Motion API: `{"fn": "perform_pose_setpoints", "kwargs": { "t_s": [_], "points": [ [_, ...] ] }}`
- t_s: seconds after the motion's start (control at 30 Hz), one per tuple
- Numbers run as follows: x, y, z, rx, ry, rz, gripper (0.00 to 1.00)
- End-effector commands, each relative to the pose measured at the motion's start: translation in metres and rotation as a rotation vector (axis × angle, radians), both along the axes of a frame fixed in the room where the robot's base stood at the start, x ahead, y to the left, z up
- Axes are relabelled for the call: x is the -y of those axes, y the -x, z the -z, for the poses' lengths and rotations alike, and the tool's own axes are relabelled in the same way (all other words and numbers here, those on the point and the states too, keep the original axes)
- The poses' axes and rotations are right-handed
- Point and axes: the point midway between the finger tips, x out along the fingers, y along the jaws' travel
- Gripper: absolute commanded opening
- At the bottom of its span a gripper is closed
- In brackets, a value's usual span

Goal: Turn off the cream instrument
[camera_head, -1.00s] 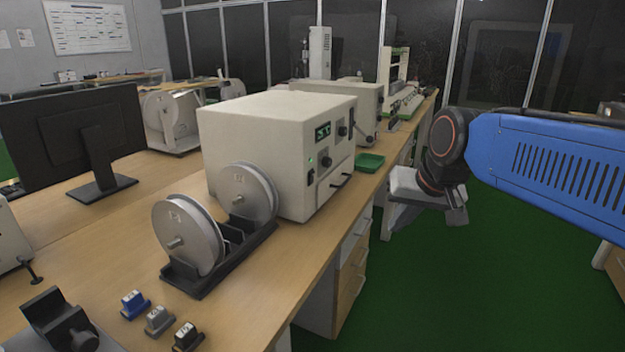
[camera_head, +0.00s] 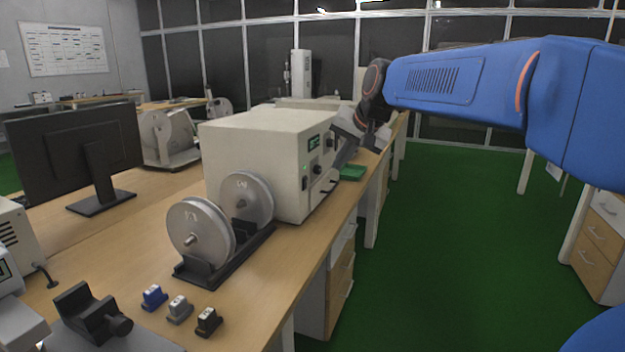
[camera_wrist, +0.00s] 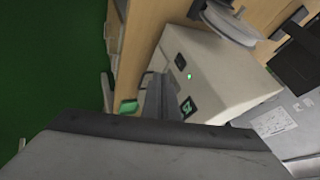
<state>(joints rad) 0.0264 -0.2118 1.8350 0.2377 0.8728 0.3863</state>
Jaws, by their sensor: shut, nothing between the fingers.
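The cream instrument (camera_head: 255,150) is a box on the wooden bench, with its front panel facing right. The panel carries a lit green display, a small lit green light and dark knobs. In the wrist view the instrument (camera_wrist: 222,72) shows at an angle, with the green light glowing and the display below it. My gripper (camera_head: 331,178) is shut and empty, close in front of the panel and hiding part of it. In the wrist view my gripper (camera_wrist: 157,82) lies just left of the panel. I cannot tell whether it touches.
Two grey reels (camera_head: 203,232) on a black stand sit in front of the instrument. A green tray (camera_head: 352,173) lies beyond my gripper. Small blue, grey and black blocks (camera_head: 180,309) lie near the bench front. A monitor (camera_head: 75,150) stands left.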

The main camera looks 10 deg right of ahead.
Motion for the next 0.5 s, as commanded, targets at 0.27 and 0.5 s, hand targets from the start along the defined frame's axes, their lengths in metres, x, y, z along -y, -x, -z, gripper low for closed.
{"fn": "perform_pose_setpoints", "kwargs": {
  "t_s": [0.27, 0.5],
  "points": [
    [0.000, -0.001, 0.002, -0.001, 0.001, -0.001, 0.00],
    [-0.005, -0.016, 0.023, -0.004, 0.001, -0.002, 0.00]
  ]
}}
